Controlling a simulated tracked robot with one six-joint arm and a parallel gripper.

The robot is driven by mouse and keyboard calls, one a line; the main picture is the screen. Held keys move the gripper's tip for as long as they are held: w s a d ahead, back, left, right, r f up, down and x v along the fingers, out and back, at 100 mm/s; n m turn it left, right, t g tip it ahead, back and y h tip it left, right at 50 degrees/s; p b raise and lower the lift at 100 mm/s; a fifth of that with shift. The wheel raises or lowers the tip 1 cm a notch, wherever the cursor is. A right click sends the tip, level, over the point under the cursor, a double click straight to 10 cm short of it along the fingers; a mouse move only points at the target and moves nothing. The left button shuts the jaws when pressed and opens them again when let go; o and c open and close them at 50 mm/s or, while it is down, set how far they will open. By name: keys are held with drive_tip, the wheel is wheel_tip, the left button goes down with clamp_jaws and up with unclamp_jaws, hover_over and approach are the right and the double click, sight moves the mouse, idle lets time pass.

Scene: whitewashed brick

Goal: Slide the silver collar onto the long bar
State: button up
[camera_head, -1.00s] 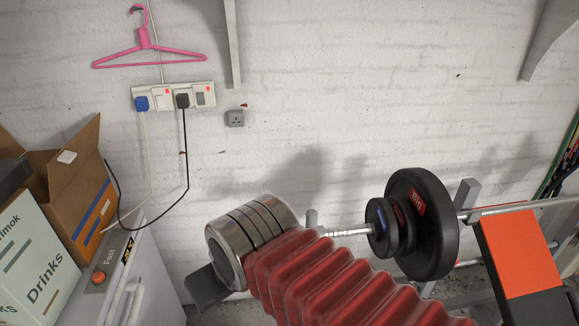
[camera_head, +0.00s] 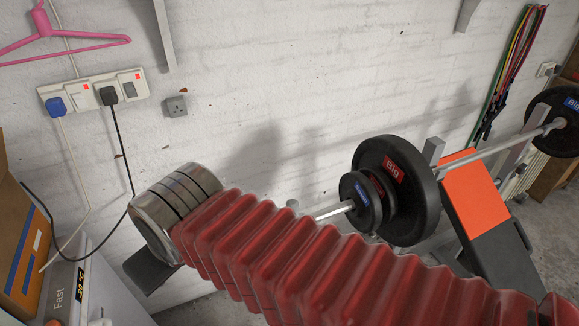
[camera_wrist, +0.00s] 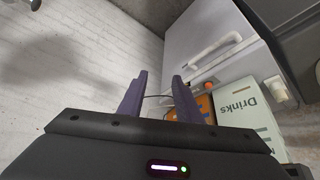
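The long bar (camera_head: 474,157) lies across a bench rack in the head view, its near sleeve end (camera_head: 335,211) sticking out left of the plates. Black plates (camera_head: 405,185) sit on that end, with a smaller one (camera_head: 360,202) outermost. I see no silver collar in either view. My gripper (camera_wrist: 158,100) shows two purple-grey fingers held apart in the wrist view, with only background between them. In the head view, part of it (camera_head: 150,271) shows at the lower left, well left of the bar's end; my arm hides the rest.
A white appliance (camera_wrist: 220,40), a drinks box (camera_wrist: 243,120) and an orange-brown box (camera_wrist: 205,106) stand beyond my fingers. Sockets with plugs and cables (camera_head: 92,97) are on the brick wall. An orange-and-black bench (camera_head: 475,205) stands under the bar. A far plate (camera_head: 558,118) is at right.

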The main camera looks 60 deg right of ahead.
drive_tip(key=shift+o, duration=0.5)
